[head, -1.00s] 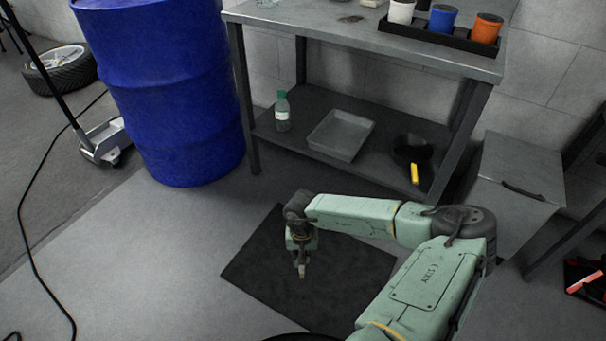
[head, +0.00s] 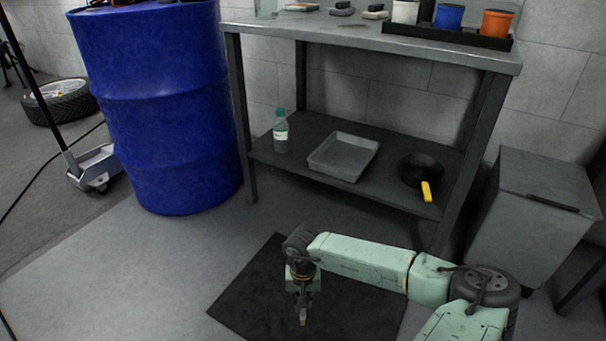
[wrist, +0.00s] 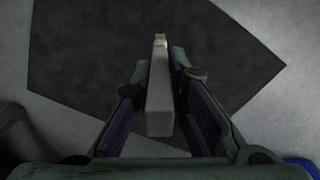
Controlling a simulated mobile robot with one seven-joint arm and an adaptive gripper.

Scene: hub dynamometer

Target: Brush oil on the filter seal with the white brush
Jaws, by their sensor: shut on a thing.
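My gripper (head: 302,297) hangs over the black floor mat, fingers pointing down. In the wrist view my gripper (wrist: 160,105) is shut on a long pale bar with a small tan tip, which looks like the white brush (wrist: 159,92). In the head view only its small tip shows below the fingers. A white cylinder (head: 405,12), a blue cylinder (head: 449,17) and an orange cylinder (head: 496,24) stand in a black tray (head: 430,32) on the bench; they may be filters. I cannot make out a filter seal or oil.
The metal bench (head: 350,36) stands beyond the mat (head: 255,300). Its lower shelf holds a green-capped bottle (head: 281,135), a grey tray (head: 343,157) and a black pan (head: 420,172). A blue drum (head: 160,110) stands left, a grey cabinet (head: 535,200) right. Small items lie on the bench top.

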